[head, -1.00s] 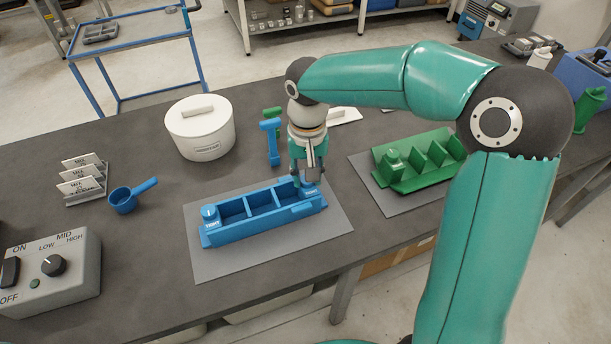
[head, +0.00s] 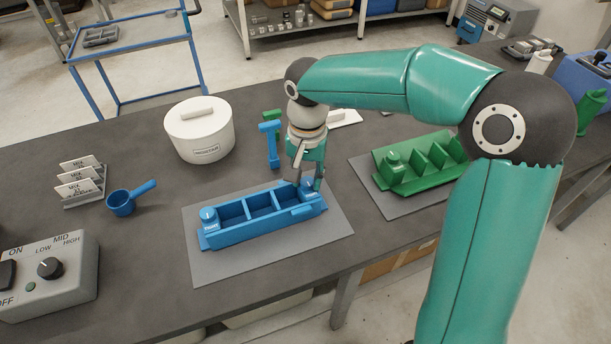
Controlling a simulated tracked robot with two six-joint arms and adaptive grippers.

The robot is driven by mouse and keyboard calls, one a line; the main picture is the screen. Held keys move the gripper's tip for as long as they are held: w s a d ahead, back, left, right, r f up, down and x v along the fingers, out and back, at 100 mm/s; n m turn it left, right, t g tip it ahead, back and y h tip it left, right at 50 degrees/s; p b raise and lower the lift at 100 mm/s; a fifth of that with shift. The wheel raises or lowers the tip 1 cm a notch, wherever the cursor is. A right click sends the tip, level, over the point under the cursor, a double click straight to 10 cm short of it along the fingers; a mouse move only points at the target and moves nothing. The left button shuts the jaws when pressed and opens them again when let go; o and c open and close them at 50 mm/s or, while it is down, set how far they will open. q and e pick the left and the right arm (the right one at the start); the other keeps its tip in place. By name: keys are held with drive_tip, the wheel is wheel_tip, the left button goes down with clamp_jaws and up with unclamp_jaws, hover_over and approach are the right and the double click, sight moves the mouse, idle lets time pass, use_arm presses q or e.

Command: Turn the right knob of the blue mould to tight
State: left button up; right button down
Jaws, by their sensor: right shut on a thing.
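The blue mould (head: 250,236) lies on a grey mat on the dark bench, with open compartments between its two end knobs. Its left knob (head: 208,214) stands clear, above a small label. Its right knob (head: 306,189) is at the right end, partly hidden by my right gripper (head: 308,183). My right gripper points down from above and is shut on the right knob. A label shows beside that knob, but the pointer on the knob is too small to read. My left gripper is not in view.
A green mould (head: 420,162) lies on another mat to the right. Blue and green T-shaped tools (head: 270,140) and a white lidded pot (head: 199,132) stand behind. A blue scoop (head: 121,204) and a control box (head: 50,275) are to the left.

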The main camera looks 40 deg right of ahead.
sight(307, 181)
drive_tip(key=c, duration=0.8)
unclamp_jaws()
drive_tip(key=shift+r, duration=0.1)
wheel_tip(307, 181, up, 12)
drive_tip(key=shift+f, duration=0.15)
